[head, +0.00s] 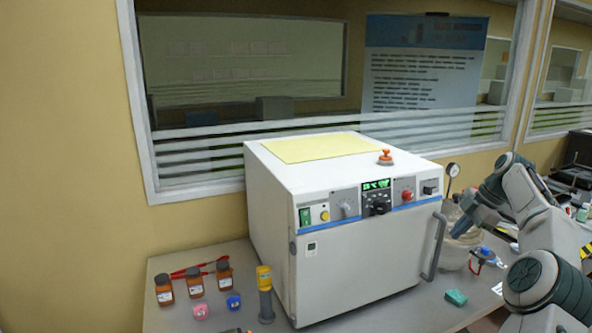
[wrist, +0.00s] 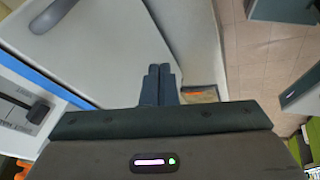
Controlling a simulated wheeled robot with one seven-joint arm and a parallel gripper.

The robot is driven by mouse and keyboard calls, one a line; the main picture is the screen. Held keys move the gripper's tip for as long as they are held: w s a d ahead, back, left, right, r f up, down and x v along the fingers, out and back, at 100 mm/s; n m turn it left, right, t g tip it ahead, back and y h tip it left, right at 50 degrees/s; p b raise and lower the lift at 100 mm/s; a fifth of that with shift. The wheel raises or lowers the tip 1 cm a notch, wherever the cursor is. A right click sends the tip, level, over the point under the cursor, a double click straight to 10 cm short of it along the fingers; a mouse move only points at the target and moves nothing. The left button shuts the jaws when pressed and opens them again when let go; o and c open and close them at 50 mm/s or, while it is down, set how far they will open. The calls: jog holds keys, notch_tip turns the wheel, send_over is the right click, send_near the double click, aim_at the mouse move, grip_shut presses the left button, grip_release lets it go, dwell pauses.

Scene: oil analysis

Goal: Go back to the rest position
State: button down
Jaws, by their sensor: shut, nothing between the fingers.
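My gripper (wrist: 159,84) shows in the wrist view with its two dark fingers together, shut and empty. Behind the fingers in that view is the pale front of the white machine, with a grey handle at the top left.
Brown bottles (head: 195,284), pink and blue small items and a yellow-topped grey cylinder (head: 265,295) stand left of the machine.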

jog(key=s+a+r+m+g+h, duration=0.1)
jog(key=a+r, duration=0.1)
jog(key=a, duration=0.6)
jog(key=s+a+r+m+h, duration=0.1)
jog(key=a+r+m, duration=0.1)
jog(key=a, duration=0.5)
jog(key=s+a+r+m+h, duration=0.2)
jog(key=s+a+m, duration=0.2)
jog(key=s+a, duration=0.45)
jog(key=s+a+f+m, duration=0.2)
jog(key=s+f+m, duration=0.1)
jog(key=s, duration=0.5)
jog(key=s+a+f+m+t, duration=0.1)
jog(key=s+a+f+m, duration=0.1)
jog(key=s, duration=0.6)
jog(key=s+a+f+m+t, duration=0.1)
jog(key=s+f+m, duration=0.3)
jog(key=s, duration=0.5)
jog(key=shift+a+m+h, duration=0.3)
jog(key=shift+a+m, duration=0.55)
jog(key=shift+m, duration=0.35)
